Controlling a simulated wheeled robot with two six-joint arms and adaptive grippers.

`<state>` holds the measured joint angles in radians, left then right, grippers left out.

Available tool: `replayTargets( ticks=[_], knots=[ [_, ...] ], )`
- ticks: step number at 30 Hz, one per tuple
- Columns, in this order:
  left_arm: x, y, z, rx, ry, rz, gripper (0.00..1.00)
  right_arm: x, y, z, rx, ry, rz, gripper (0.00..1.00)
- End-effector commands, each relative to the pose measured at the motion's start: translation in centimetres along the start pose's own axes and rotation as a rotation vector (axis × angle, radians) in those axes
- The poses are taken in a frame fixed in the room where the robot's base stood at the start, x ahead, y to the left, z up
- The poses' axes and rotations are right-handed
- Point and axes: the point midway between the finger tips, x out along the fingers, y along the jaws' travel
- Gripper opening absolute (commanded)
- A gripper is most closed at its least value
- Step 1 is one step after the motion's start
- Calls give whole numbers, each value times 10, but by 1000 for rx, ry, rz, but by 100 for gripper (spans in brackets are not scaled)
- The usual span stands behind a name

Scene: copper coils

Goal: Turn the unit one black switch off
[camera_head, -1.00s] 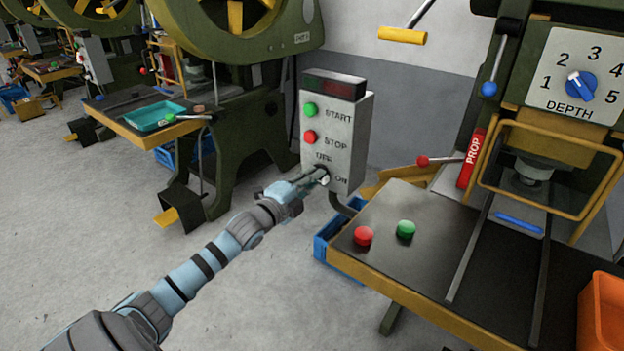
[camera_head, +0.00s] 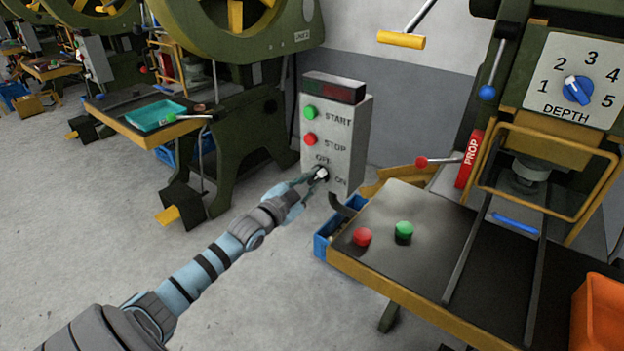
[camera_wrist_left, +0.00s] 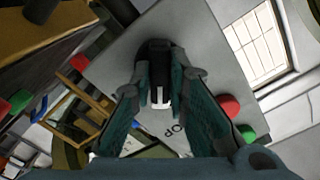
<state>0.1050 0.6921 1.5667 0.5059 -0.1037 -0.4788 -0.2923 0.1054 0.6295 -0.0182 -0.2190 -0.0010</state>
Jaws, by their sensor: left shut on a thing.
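The grey control box (camera_head: 345,140) stands at the middle of the head view, with a green START button (camera_head: 310,112), a red STOP button (camera_head: 310,139) and a black rotary switch (camera_head: 322,173) between the labels OFF and ON. My left gripper (camera_head: 312,179) reaches it from the lower left and is shut on the switch. In the left wrist view the black switch (camera_wrist_left: 157,62) with its white mark sits between the two fingers (camera_wrist_left: 160,95). The fingers partly hide the switch, so its exact setting is hard to tell. My right gripper is not in view.
To the right is a press table (camera_head: 440,240) with a red button (camera_head: 362,237) and a green button (camera_head: 404,231). A blue bin (camera_head: 325,245) sits below the box. A large green machine (camera_head: 250,125) stands behind left.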

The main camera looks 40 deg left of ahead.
Motion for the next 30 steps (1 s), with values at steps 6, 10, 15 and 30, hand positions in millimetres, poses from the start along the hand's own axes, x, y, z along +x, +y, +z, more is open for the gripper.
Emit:
replayTargets(
  ticks=[6, 10, 15, 30],
  knots=[
    [0, 0, 0, -204, -1, 0, 0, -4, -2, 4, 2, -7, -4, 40],
    [0, 0, 0, -323, -1, 0, 0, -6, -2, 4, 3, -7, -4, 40],
    [0, 0, 0, -462, 0, 0, 0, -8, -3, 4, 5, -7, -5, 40],
    [0, 0, 0, -670, 0, 0, 0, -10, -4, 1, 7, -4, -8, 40]
  ],
)
